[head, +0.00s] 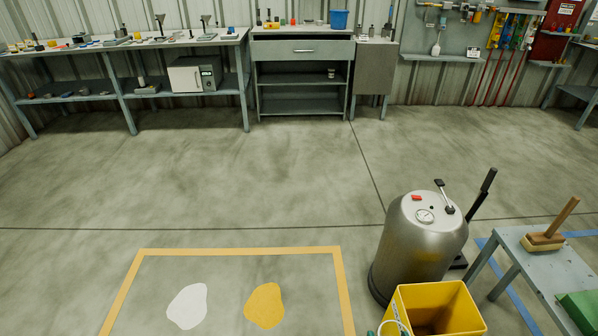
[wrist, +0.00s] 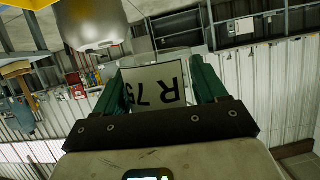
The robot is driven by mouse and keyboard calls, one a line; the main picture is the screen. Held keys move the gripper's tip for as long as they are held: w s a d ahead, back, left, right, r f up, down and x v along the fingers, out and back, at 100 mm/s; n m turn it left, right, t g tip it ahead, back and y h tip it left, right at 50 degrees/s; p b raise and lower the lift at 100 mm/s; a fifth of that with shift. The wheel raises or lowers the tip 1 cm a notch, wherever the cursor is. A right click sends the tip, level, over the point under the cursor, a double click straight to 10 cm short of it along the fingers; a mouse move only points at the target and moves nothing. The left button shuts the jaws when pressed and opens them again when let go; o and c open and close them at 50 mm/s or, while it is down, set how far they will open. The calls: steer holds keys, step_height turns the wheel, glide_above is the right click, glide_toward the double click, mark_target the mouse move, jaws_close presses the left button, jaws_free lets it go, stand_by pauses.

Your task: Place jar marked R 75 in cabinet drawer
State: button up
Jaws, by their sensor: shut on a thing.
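In the wrist view my gripper (wrist: 155,85) has its green fingers closed on the two sides of a jar with a pale label (wrist: 157,88). The label reads R 75 and appears upside down in that picture. A clear rim of the jar shows above the label. In the head view, a pale round rim between green bits, seemingly the jar (head: 393,327) in my fingers, is cut off at the bottom edge. The grey cabinet (head: 257,80) stands at the back wall, far from my gripper.
A yellow bin (head: 435,300) and a steel tank (head: 420,245) stand close at the front right. A side table (head: 545,265) holds a brush. Benches (head: 180,42) line the back wall. White and yellow patches lie on the floor. The floor towards the cabinet is clear.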

steer(key=shift+s+r+p, duration=0.15)
steer(key=shift+r+p, duration=0.75)
steer(key=shift+p, duration=0.05)
steer(key=shift+s+r+p, duration=0.15)
steer(key=shift+r+p, duration=0.75)
steer(key=shift+p, duration=0.05)
